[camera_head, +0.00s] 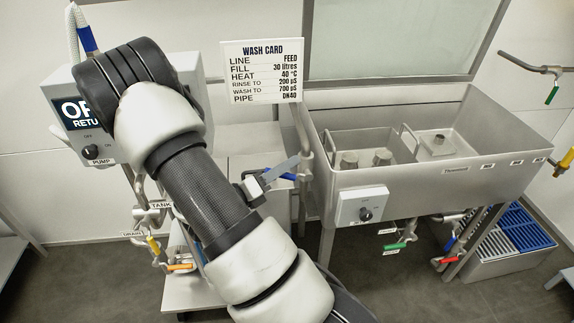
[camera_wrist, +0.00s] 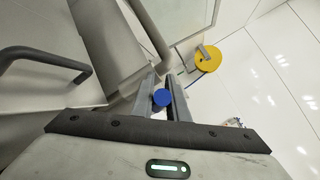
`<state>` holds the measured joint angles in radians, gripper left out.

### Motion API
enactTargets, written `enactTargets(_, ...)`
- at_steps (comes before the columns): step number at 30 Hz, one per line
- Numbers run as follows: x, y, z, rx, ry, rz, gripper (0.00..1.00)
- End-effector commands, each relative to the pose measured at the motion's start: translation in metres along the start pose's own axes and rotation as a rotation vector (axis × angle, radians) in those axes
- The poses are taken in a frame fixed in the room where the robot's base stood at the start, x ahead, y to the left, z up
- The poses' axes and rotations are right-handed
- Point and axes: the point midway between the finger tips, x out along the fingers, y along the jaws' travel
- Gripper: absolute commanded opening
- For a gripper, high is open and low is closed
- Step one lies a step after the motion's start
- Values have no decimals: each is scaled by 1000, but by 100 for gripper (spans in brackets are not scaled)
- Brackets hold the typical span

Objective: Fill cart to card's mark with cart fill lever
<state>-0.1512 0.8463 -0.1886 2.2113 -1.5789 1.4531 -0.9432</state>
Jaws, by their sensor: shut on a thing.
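My gripper (camera_head: 282,174) is shut on a blue-handled lever, beside the upright pipe left of the large steel tank. The blue handle (camera_head: 288,177) shows just past the fingers. In the wrist view, its round blue end (camera_wrist: 161,97) sits between the two fingers (camera_wrist: 164,100). The white wash card (camera_head: 262,72) reads line FEED, fill 30 litres, heat 40 °C, rinse to 200 µS, wash to 700 µS, pipe DN40. The open steel tank (camera_head: 350,195) holds fittings in two compartments. I cannot make out a fill level or which part is the cart.
A pump box (camera_head: 92,135) with a partly hidden display stands at left. Yellow (camera_head: 153,245) and orange (camera_head: 180,267) levers sit below it. Green (camera_head: 394,247) and red (camera_head: 445,261) levers hang under the tank. A yellow round part (camera_wrist: 207,58) shows in the wrist view.

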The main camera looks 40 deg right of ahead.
Motion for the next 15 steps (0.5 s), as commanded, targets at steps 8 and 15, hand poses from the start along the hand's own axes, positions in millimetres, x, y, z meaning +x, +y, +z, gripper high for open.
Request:
enactTargets(8, -9, 19, -10, -151, -149, -159, 0)
enactTargets(15, -12, 27, -15, -242, -241, -265, 0)
